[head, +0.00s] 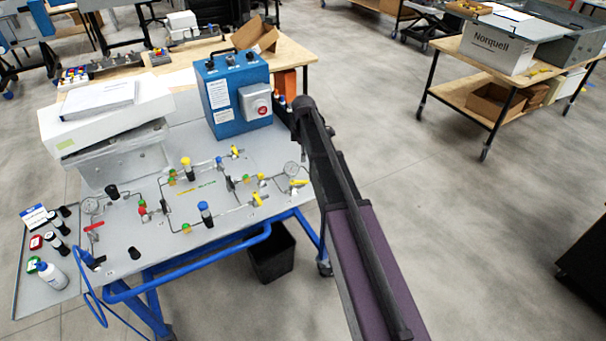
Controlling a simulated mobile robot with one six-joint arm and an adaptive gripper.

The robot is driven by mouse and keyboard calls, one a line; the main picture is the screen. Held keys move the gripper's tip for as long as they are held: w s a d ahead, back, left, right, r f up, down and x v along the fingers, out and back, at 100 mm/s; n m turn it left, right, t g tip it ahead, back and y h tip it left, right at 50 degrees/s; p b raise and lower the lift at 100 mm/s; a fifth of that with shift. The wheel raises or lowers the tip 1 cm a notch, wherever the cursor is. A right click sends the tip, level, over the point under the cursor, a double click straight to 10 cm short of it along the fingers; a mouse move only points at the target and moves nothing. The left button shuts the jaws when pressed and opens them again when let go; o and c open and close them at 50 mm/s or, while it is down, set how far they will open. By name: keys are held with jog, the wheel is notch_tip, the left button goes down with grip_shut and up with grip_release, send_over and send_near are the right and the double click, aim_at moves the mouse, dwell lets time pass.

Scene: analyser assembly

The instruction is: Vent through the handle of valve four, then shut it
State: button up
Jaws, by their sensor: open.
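The grey analyser panel (135,240) carries thin tubing, round gauges and several small valves. Yellow valve handles show at the upper middle (236,151), at the centre right (262,181), at the lower right (257,199) and near the right gauge (299,183). A red handle (94,225) is at the left. The valve numbers are too small to read, so I cannot tell which is valve four or whether it is open. My arm crosses right of the panel, its far end beside the blue box. My gripper cannot be made out; the arm hides that spot.
A blue control box (222,95) with a grey-and-red switch stands at the panel's back. A white box (105,120) stands at back left. Bottles (52,275) sit on the left side shelf. A black bin (270,255) is below.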

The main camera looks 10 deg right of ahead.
aim_at(303, 181)
jog(key=shift+w+r+n, duration=0.15)
jog(key=shift+w+n, duration=0.15)
jog(key=shift+w, duration=0.15)
jog(key=shift+f, duration=0.2)
notch_tip(303, 181, down, 13)
jog(key=b, duration=1.3)
jog(key=shift+f+b, duration=0.2)
jog(key=shift+b, duration=0.2)
grip_shut()
